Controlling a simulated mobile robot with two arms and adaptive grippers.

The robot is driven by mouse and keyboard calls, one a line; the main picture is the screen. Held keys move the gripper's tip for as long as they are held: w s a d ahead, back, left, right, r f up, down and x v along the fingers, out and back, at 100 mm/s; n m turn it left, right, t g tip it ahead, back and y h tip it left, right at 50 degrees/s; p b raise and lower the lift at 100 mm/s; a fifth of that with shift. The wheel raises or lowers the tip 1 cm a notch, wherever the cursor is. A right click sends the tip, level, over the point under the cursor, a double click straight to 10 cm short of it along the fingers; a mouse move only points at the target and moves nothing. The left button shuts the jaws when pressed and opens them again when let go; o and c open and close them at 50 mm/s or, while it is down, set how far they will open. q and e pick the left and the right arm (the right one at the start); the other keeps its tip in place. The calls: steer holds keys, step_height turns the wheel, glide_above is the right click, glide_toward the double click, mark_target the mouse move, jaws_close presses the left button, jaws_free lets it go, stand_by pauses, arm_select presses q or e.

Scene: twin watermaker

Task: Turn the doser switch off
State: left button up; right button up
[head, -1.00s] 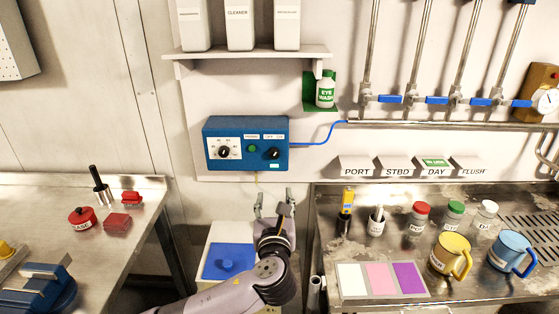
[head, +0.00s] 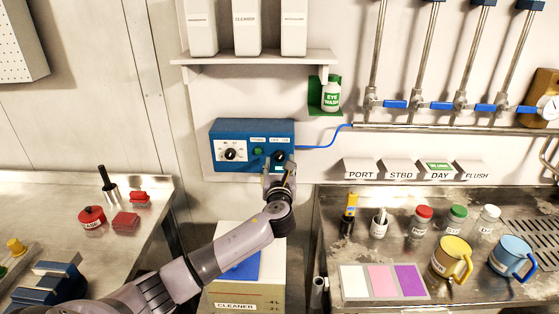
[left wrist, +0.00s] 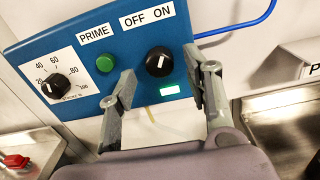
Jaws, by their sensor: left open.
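The blue doser box (head: 222,160) is fixed to the wall. Its black OFF/ON switch (left wrist: 158,61) is on the right of its face, with the white mark turned up and to the right, toward ON. My left gripper (head: 279,166) is open in front of the box's right part. In the left wrist view its fingers (left wrist: 165,85) are spread either side of the switch's lower area, and the switch appears between and beyond them. In the head view the gripper partly hides the switch. My right gripper is not in view.
A green PRIME button (left wrist: 105,64) and a numbered dial (left wrist: 55,86) sit left of the switch. A blue hose (head: 325,140) leaves the box's right side. A shelf (head: 250,58) with white bottles is above. A cleaner container (head: 240,298) stands below.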

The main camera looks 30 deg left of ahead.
arm_select(q)
steer(key=shift+w+a, duration=0.4)
steer(key=shift+w, duration=0.2)
steer(key=shift+c, duration=0.2)
jaws_close()
